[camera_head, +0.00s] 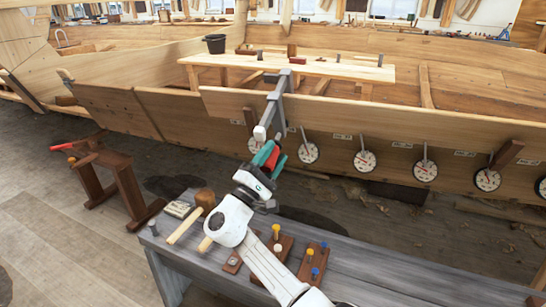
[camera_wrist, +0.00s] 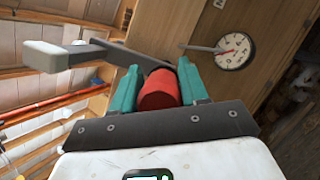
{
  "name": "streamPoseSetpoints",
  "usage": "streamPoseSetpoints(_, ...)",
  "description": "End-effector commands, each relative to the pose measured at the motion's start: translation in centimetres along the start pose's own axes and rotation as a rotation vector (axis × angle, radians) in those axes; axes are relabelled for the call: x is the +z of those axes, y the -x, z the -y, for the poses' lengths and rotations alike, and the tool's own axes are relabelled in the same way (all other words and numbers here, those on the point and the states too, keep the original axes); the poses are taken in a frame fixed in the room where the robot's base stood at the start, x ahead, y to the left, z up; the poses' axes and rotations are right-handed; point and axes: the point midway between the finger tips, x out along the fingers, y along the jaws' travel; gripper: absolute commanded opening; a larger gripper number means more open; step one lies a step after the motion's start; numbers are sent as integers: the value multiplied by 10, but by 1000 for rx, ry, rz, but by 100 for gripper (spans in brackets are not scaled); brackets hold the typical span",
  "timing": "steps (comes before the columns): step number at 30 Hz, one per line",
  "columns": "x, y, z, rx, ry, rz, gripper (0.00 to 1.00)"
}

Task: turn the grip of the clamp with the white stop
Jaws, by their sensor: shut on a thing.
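The clamp (camera_head: 274,112) is a dark grey bar hooked over the top edge of the hull plank. In the head view my gripper (camera_head: 270,157) is at the lower end of the clamp and partly hides the red grip.
Several round dials (camera_head: 365,161) hang along the plank, one close to my gripper. A grey bench (camera_head: 390,270) in front holds wooden blocks with pegs (camera_head: 313,262), a mallet and a small box. A brown trestle (camera_head: 115,175) stands left. A black bucket (camera_head: 215,44) stands behind.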

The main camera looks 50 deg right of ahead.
Motion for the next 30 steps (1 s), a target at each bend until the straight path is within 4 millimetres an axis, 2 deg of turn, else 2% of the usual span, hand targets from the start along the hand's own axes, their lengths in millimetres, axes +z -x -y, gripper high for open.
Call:
streamPoseSetpoints(12,-1,0,-2,91,245,-5,13)
streamPoseSetpoints(30,-2,0,-2,115,310,-5,13)
